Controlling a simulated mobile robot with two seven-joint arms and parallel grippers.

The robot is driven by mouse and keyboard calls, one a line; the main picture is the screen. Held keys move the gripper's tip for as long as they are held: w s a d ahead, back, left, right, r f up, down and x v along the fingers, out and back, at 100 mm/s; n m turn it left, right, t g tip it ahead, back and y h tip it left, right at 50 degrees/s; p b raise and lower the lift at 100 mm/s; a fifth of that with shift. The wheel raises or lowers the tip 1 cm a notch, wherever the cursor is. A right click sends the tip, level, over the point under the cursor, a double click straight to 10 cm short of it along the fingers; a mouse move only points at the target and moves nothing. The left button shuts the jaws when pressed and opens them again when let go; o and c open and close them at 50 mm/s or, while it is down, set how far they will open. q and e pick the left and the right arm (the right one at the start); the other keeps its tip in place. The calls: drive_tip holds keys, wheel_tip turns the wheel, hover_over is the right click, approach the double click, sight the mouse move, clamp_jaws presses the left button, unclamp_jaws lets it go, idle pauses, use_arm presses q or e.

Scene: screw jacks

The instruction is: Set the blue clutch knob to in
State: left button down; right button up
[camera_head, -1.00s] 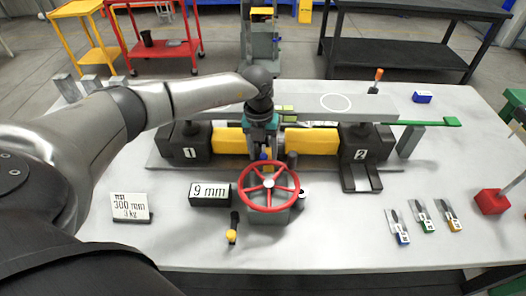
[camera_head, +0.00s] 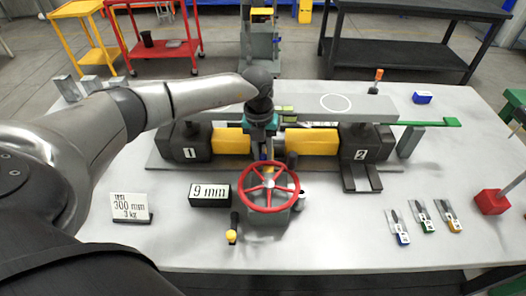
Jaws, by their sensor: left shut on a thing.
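The blue clutch knob (camera_head: 264,157) shows as a small blue spot just behind the red handwheel (camera_head: 268,187), in the head view. It is mostly hidden by my gripper and the wheel. My left gripper (camera_head: 264,151) points down from above at the middle of the jack machine and is shut on the knob. The knob's exact setting cannot be read from here. My right gripper is not in view.
Yellow cylinders (camera_head: 311,142) run between black blocks marked 1 (camera_head: 190,153) and 2 (camera_head: 360,155), under a grey beam (camera_head: 345,106). A 9 mm display (camera_head: 209,195) and a yellow-tipped lever (camera_head: 232,236) stand in front.

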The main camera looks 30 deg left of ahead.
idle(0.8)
use_arm(q)
drive_tip(key=w+d, duration=0.1)
drive_tip(key=d, duration=0.1)
drive_tip(key=w+d+b, duration=0.1)
drive_tip(key=d, duration=0.1)
drive_tip(key=shift+w+d, duration=0.1)
drive_tip(key=shift+w, duration=0.2)
drive_tip(key=c, duration=0.7)
unclamp_jaws()
drive_tip(key=shift+w+d, duration=0.1)
drive_tip(key=shift+o, duration=0.2)
